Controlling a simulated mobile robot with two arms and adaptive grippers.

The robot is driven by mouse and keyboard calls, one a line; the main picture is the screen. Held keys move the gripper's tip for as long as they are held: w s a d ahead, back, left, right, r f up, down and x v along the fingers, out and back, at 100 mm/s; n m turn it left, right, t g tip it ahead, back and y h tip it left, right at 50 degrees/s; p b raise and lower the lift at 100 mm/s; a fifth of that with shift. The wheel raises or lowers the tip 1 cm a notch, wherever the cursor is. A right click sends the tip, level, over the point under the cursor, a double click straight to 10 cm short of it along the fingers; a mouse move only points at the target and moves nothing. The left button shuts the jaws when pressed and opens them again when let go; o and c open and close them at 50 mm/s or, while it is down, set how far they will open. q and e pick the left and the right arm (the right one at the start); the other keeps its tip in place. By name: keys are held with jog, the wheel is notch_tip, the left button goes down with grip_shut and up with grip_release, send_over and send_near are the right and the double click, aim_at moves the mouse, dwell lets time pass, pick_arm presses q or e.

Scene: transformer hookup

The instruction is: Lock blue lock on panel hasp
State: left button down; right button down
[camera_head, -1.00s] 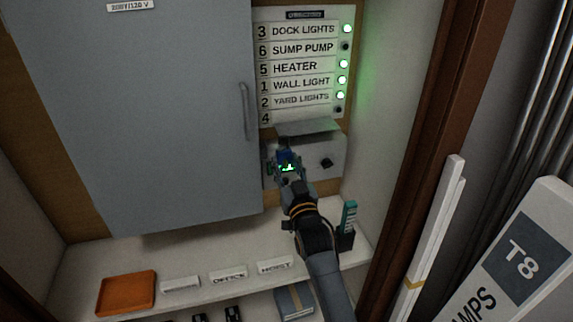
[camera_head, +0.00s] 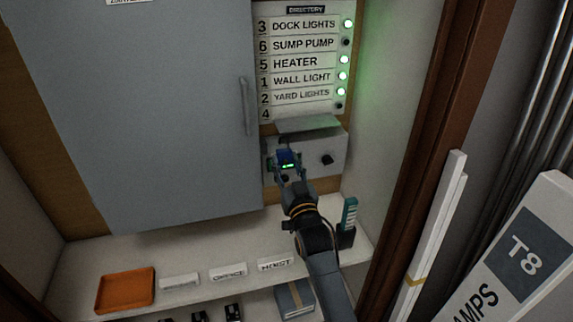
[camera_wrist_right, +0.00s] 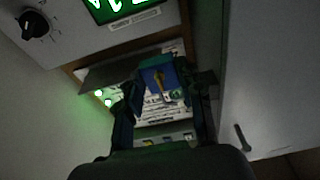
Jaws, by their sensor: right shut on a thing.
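The blue lock (camera_head: 287,156) is between the fingers of my right gripper (camera_head: 286,166), which is shut on it. In the right wrist view the lock (camera_wrist_right: 157,77) shows between the dark fingers (camera_wrist_right: 160,100), with a brass-coloured strip on its near face. The gripper is in front of the small grey box below the directory, to the right of the large grey panel door (camera_head: 170,110). The door is shut, and its handle (camera_head: 246,106) is up and left of the lock. I cannot make out the hasp. My left gripper is not in view.
The grey box (camera_head: 340,148) has a black knob (camera_head: 327,160) and a green display (camera_wrist_right: 118,8). The directory (camera_head: 296,62) with green lights is above. A shelf below holds an orange tray (camera_head: 126,291), labels (camera_head: 228,271) and a teal item (camera_head: 349,214).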

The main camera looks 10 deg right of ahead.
jog(key=shift+f, duration=0.35)
jog(key=c, duration=0.8)
grip_release()
jog(key=shift+s+p, duration=1.3)
jog(key=shift+s, duration=1.1)
jog(key=shift+s+d, duration=0.1)
jog(key=shift+s, duration=0.05)
